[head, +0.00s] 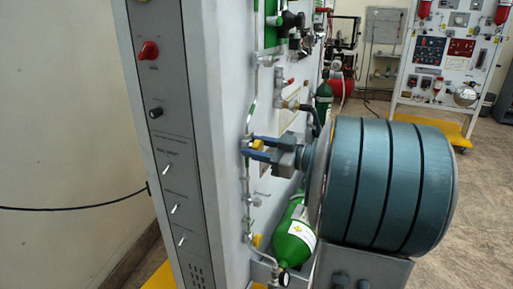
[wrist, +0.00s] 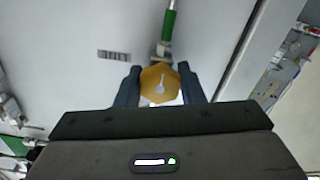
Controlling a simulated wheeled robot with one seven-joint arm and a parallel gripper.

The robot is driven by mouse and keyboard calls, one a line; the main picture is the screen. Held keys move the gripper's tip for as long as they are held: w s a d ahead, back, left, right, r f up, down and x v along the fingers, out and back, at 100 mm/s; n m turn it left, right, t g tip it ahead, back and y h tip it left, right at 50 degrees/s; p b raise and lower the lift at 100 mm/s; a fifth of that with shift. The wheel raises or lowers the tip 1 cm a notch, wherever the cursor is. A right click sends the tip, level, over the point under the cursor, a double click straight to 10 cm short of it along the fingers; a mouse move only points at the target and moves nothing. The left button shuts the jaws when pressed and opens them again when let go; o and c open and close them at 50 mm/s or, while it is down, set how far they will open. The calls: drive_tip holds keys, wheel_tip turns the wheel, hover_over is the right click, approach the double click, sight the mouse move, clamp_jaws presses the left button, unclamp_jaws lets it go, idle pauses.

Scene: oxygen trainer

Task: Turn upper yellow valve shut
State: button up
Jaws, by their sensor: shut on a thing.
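The upper yellow valve (head: 258,146) is a small knob on the trainer's light panel, partly hidden by my fingers in the head view. My gripper (head: 248,148) reaches it from the right, with one finger above and one below. In the wrist view the valve's round yellow knob (wrist: 159,84), with a metal centre, sits between the two dark fingers of my gripper (wrist: 160,76). The fingers are shut on its sides. A second yellow piece (head: 257,240) shows lower on the panel, near a green cylinder.
The green cylinder (head: 295,236) hangs below my gripper, close to my arm. Fittings and a gauge (head: 283,279) stick out from the panel. The grey side panel (head: 168,150) carries switches. Another trainer board (head: 445,60) stands at the back right, with open floor before it.

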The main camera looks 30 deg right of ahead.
drive_tip(key=shift+f+b, duration=0.2)
drive_tip(key=shift+b, duration=0.1)
drive_tip(key=shift+f+m+b, duration=0.15)
drive_tip(key=shift+m+b, duration=0.15)
drive_tip(key=shift+b, duration=1.45)
drive_tip(key=shift+m+b, duration=0.4)
drive_tip(key=shift+b, duration=0.1)
drive_tip(key=shift+m+b, duration=0.3)
drive_tip(key=shift+b, duration=0.25)
drive_tip(key=shift+r+m+b, duration=0.25)
drive_tip(key=shift+m+b, duration=0.4)
drive_tip(key=shift+m, duration=0.65)
drive_tip(key=o, duration=1)
